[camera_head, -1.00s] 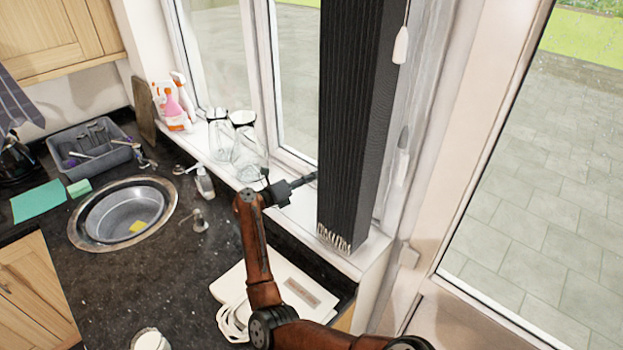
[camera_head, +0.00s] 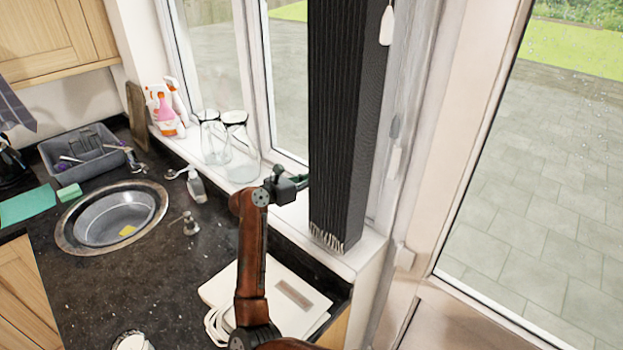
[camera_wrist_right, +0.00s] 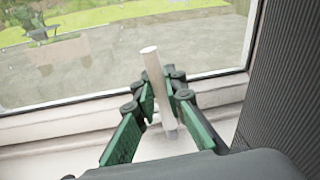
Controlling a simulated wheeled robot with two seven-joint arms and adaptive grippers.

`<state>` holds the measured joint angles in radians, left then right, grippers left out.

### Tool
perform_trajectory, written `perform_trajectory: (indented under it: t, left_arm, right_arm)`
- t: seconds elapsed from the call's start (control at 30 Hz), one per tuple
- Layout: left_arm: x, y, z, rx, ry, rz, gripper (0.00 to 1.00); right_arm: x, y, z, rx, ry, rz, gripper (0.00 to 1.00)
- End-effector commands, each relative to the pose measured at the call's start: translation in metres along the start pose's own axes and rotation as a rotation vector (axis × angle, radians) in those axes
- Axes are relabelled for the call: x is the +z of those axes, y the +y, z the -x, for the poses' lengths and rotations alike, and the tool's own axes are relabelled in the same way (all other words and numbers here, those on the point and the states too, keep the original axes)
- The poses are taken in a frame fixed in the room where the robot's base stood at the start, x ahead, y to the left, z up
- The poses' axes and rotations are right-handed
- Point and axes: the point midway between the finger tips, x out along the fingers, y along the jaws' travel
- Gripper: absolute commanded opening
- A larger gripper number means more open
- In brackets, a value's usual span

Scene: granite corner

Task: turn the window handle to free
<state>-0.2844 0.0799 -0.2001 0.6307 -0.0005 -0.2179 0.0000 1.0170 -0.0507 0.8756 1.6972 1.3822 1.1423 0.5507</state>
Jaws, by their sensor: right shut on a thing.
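The window handle (camera_wrist_right: 152,65) is a pale grey bar in the right wrist view. It stands tilted, its top leaning slightly left, in front of the window frame. My right gripper (camera_wrist_right: 161,90) has its green-padded fingers closed around the bar, one on each side. In the head view my right gripper (camera_head: 292,187) is at the window frame, just left of the black blind. The handle cannot be made out there. The handle's lower end runs down between the fingers. My left gripper is not in view.
The folded black blind (camera_head: 345,130) hangs close to the right of the gripper. Glass jars (camera_head: 238,155) stand on the sill to the left. A white box (camera_head: 285,295) lies on the dark worktop below the arm. The sink (camera_head: 113,217) is further left.

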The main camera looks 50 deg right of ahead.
Motion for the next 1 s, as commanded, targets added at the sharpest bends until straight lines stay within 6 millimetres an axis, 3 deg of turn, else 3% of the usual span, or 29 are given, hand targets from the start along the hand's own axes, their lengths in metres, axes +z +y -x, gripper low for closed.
perform_trajectory:
  t: [0.37,0.8,0.83,1.0]
  left_arm:
    - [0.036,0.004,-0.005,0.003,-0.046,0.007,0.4]
    - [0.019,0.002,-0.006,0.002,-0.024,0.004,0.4]
    - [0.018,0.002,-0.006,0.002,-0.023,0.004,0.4]
    - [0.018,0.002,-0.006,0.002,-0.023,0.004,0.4]
  right_arm:
    - [-0.002,-0.007,0.0,0.018,0.014,-0.11,0.0]
    - [-0.002,-0.008,0.0,0.019,0.017,-0.119,0.0]
    - [-0.002,-0.008,0.0,0.019,0.017,-0.119,0.13]
    - [-0.002,-0.008,0.0,0.019,0.016,-0.118,0.25]
